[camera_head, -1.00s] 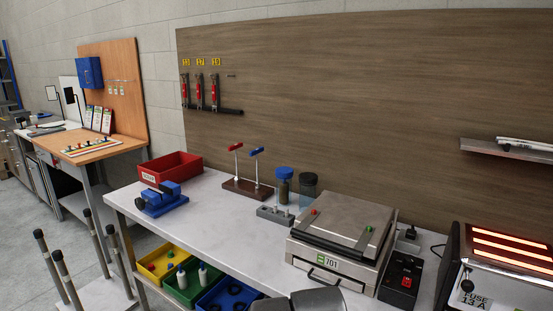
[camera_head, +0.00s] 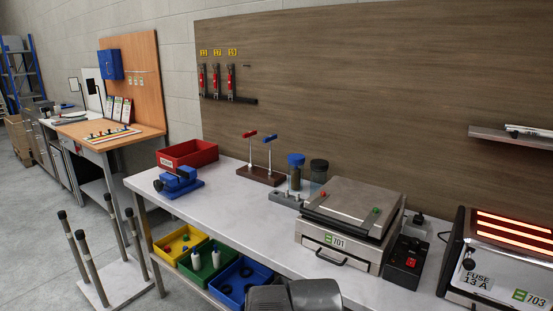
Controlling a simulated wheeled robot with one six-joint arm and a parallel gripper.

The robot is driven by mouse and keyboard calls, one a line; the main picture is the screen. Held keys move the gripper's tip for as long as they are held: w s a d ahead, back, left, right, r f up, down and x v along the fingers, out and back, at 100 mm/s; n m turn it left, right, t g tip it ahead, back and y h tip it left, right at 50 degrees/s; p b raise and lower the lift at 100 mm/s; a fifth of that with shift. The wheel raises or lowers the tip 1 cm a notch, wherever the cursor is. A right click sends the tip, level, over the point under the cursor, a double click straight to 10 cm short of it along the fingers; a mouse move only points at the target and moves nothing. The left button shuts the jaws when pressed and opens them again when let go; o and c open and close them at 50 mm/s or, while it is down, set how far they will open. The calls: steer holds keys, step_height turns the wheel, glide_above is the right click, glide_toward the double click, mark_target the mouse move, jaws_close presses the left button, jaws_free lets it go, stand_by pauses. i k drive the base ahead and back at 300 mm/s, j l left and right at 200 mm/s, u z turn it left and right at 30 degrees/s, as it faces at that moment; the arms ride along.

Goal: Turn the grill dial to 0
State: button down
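A contact grill with a flat metal lid (camera_head: 342,204), front handle and green 701 label stands on the bench, lid down. I see no dial on its front. At the right edge a steel heater (camera_head: 515,262) marked 703 and "FUSE 13 A" has glowing orange bars. A black dial (camera_head: 468,264) sits on its left front; its setting is too small to read. Dark grey rounded parts of my arm show at the bottom middle, in front of the bench. My gripper's fingers are not in view.
A black box with red switches (camera_head: 405,259) stands between the two appliances. Jars (camera_head: 296,174), a blue vice (camera_head: 178,182) and a red bin (camera_head: 187,154) are further left on the bench (camera_head: 240,208). Coloured bins (camera_head: 208,257) sit below. A post stand is on the floor at left.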

mark_target(414, 243)
steer(key=z, duration=1.25)
